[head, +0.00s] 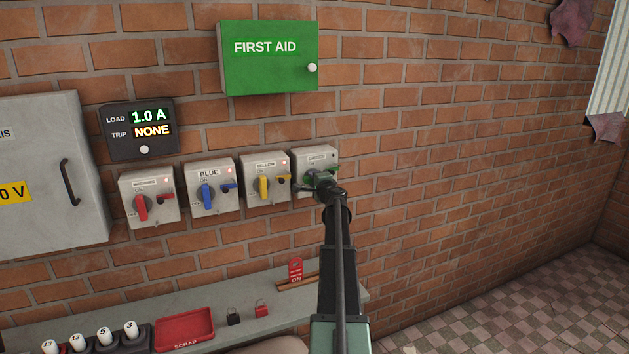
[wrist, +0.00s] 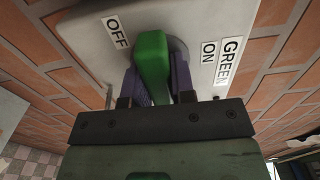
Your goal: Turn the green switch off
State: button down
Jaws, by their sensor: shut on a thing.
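The green switch is the rightmost of the wall switch boxes, and part of its green (head: 335,169) shows beside my gripper (head: 322,184) in the head view. In the wrist view its green handle (wrist: 152,52) stands between the two fingers of my gripper (wrist: 156,80), one finger on each side, gripped. The OFF label (wrist: 115,31) is on the left of the handle and the ON label (wrist: 208,51) and GREEN label (wrist: 229,62) are on the right. My gripper and wrist hide much of the switch in the head view. I cannot tell which mark the handle points at.
Yellow (head: 263,187), blue (head: 207,194) and red (head: 141,207) switches stand in a row to the left. A display (head: 138,129) reads LOAD 1.0 A, TRIP NONE. A green first aid box (head: 268,75) hangs above. A shelf (head: 215,285) with a red scrap tray (head: 185,327) lies below.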

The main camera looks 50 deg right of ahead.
dwell(0.4)
jog(key=c, duration=1)
grip_release()
jog(key=shift+o, duration=0.2)
jog(key=v, duration=1.1)
